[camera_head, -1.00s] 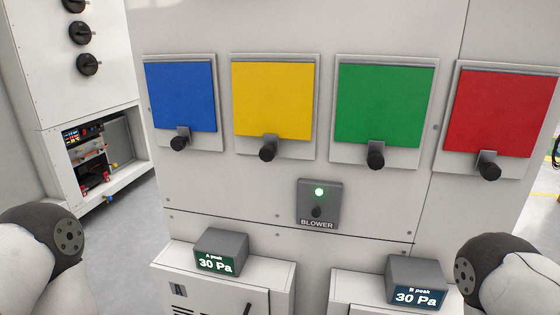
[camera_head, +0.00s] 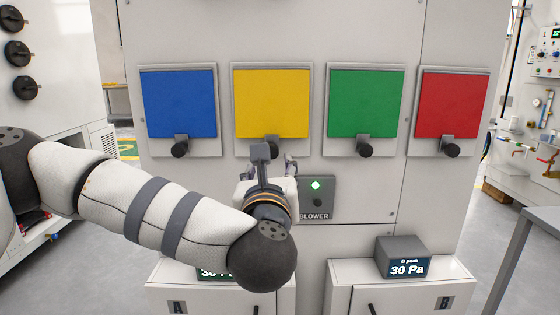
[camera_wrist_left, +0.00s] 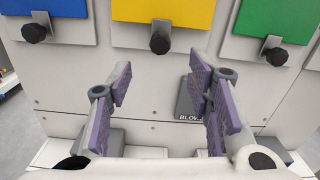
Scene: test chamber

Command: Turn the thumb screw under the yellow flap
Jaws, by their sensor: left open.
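The yellow flap (camera_head: 272,103) hangs shut on the white cabinet front, between the blue and green flaps. Its black thumb screw (camera_wrist_left: 160,42) sits on a small grey bracket at the flap's lower edge; in the head view it is mostly hidden behind my gripper. My left gripper (camera_head: 275,158) is just below the yellow flap in the head view. In the left wrist view its two purple-padded fingers (camera_wrist_left: 163,85) are spread wide with nothing between them. The thumb screw is ahead of the fingertips, apart from them. My right gripper is not in view.
The blue flap (camera_head: 179,103), green flap (camera_head: 366,104) and red flap (camera_head: 450,104) each have a black screw below. A grey blower switch box (camera_head: 317,200) with a lit green light is close right of my gripper. Display boxes, such as B peak (camera_head: 403,257), stand below.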

